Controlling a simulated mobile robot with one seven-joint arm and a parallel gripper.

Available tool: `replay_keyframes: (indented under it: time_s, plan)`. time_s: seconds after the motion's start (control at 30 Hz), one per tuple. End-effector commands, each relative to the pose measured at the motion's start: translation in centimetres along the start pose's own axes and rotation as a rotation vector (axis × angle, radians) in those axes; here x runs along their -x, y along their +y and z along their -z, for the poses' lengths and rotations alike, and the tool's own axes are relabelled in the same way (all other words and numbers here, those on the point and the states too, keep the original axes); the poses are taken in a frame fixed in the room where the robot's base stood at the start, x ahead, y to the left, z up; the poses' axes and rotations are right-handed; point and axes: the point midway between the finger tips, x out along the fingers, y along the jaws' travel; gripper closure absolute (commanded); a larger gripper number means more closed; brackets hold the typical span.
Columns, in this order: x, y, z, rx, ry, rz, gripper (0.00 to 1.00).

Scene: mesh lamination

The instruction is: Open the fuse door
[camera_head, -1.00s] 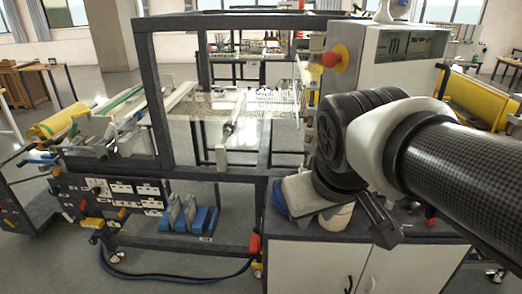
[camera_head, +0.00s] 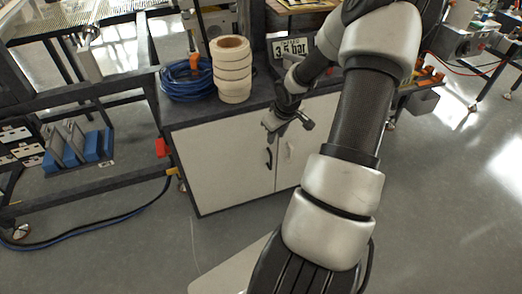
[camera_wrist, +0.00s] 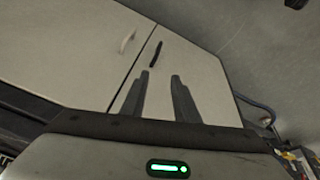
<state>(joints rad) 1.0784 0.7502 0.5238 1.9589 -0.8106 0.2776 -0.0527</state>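A low cabinet (camera_head: 216,158) with two pale doors stands ahead of me in the head view. The left door (camera_head: 222,168) has a black handle (camera_head: 268,158); the right door (camera_head: 308,125) has a pale handle (camera_head: 289,150). No label shows which one is the fuse door. Both look shut. My gripper (camera_head: 290,122) is in front of the cabinet's upper part, above the handles in the picture. In the wrist view my gripper (camera_wrist: 161,74) is open and empty, its two fingers apart. The black handle (camera_wrist: 155,53) and the pale handle (camera_wrist: 127,40) show beyond the fingertips.
A stack of pale rolls (camera_head: 232,68) and a coiled blue hose (camera_head: 188,80) sit on the cabinet top. A display reading 3.5 bar (camera_head: 292,47) stands behind my arm. A red part (camera_head: 162,147) is at the cabinet's left edge. The floor (camera_head: 120,255) in front is mostly clear.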

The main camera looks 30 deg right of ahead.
Motion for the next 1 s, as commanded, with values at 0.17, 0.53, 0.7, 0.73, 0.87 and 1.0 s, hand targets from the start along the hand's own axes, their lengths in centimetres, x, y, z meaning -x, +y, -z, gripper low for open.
replay_keyframes:
  time_s: [0.17, 0.53, 0.7, 0.73, 0.87, 1.0]
  plan:
    - [-5.1, 1.0, -2.3, -0.117, 0.061, 0.062, 0.72]
    - [-9.8, 0.7, -2.3, -0.135, 0.074, 0.073, 0.72]
    - [-13.6, 0.5, -2.0, -0.134, 0.074, 0.073, 0.72]
    - [-14.2, 0.4, -2.0, -0.135, 0.074, 0.073, 0.72]
    - [-17.0, 0.2, -1.8, -0.136, 0.073, 0.073, 0.72]
    - [-19.7, 0.1, -1.6, -0.136, 0.072, 0.072, 0.72]
